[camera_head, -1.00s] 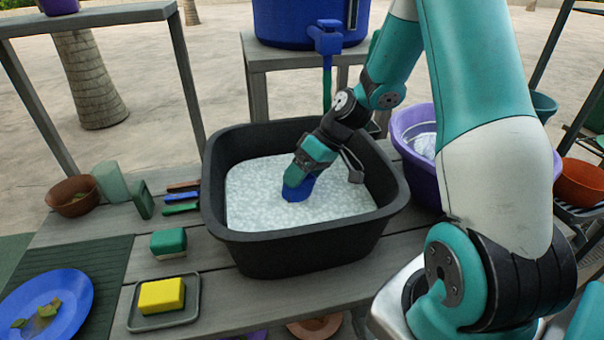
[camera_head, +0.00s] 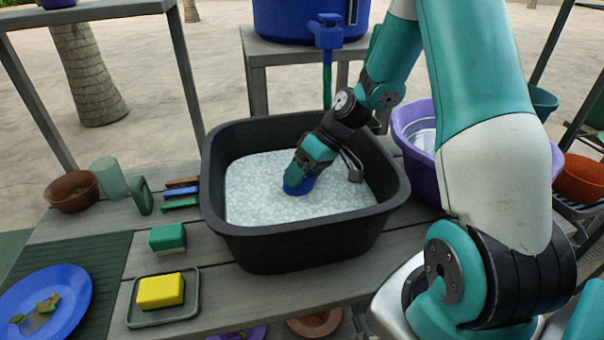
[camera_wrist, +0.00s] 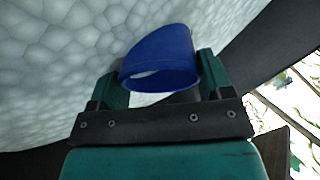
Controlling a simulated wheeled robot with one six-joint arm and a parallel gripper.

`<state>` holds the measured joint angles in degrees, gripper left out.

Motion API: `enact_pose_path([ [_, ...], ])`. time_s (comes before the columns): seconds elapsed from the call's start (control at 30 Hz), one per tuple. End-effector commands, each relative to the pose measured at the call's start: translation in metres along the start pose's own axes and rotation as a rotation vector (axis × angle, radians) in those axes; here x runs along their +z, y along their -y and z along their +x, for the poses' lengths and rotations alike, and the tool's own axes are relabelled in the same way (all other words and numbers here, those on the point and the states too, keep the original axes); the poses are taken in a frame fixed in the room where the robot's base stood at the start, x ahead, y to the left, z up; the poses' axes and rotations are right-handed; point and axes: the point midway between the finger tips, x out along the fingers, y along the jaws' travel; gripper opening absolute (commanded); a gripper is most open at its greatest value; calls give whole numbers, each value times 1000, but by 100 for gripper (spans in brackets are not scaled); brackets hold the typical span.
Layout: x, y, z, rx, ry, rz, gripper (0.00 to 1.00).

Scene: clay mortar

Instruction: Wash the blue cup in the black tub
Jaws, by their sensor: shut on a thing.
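The black tub (camera_head: 300,250) stands on the grey slatted table and is filled with white suds (camera_head: 250,190). My gripper (camera_head: 302,178) reaches down into the tub, shut on the blue cup (camera_head: 299,187). The cup sits low at the suds, and its lower part is hidden by them in the head view. In the wrist view the cup (camera_wrist: 160,60) is held between the two fingers of my gripper (camera_wrist: 160,82), with its open rim showing and the suds behind it.
A yellow sponge (camera_head: 160,290) lies on a grey dish, with a green-topped sponge (camera_head: 168,237) behind it. A blue plate with scraps (camera_head: 70,310) is at the left. A purple basin (camera_head: 418,130) stands right of the tub; a blue water container (camera_head: 285,20) stands behind.

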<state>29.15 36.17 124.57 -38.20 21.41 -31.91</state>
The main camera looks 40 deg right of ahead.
Motion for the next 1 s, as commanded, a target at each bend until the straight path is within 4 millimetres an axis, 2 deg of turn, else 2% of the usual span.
enact_pose_path([
  [0.33,-1,2,-3,0,0,0,49],
  [0.63,-6,11,5,0,0,0,49],
  [1.0,3,-7,-10,0,0,2,49],
])
